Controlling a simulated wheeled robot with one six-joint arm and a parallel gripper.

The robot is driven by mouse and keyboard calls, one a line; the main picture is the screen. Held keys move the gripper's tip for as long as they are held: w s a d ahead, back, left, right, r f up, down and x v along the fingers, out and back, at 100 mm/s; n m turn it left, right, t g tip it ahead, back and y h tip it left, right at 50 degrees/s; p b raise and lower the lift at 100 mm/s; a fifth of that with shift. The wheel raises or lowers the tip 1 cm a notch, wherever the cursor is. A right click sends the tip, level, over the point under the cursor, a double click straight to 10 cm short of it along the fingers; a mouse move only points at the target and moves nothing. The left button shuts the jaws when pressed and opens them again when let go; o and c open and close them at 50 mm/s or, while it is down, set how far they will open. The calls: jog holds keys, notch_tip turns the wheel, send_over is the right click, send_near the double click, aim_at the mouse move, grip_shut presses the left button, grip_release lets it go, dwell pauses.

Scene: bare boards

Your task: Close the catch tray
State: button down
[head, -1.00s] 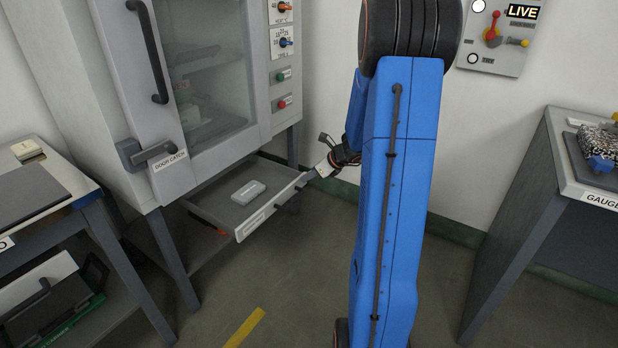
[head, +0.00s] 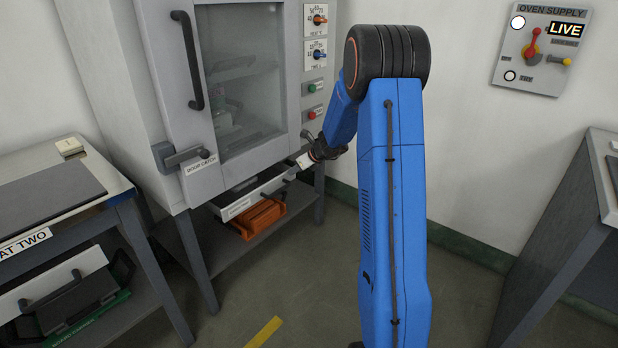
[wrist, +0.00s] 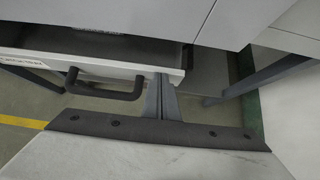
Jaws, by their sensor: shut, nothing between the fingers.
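The catch tray (head: 249,197) is a grey drawer under the oven, sticking out a little from beneath the cabinet in the head view. In the wrist view its pale front (wrist: 130,72) and dark bar handle (wrist: 105,88) show, with a dark gap between the front's top edge and the cabinet. My gripper (head: 303,163) is at the right end of the tray front. In the wrist view my gripper (wrist: 160,84) has its fingers together, empty, with the tips at the tray front to the right of the handle. They look to be touching it.
The oven (head: 200,110) has its glass door shut, with a door catch (head: 183,157) at lower left. An orange object (head: 262,217) lies on the shelf below the tray. A bench (head: 60,195) stands left, another (head: 602,185) right. The floor between is open.

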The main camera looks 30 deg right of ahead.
aim_at(285, 166)
jog(key=w, duration=0.1)
jog(key=w+a, duration=0.1)
jog(key=w, duration=0.2)
jog(key=shift+w+a, duration=0.4)
jog(key=shift+w+a+r, duration=0.1)
jog(key=shift+w, duration=0.3)
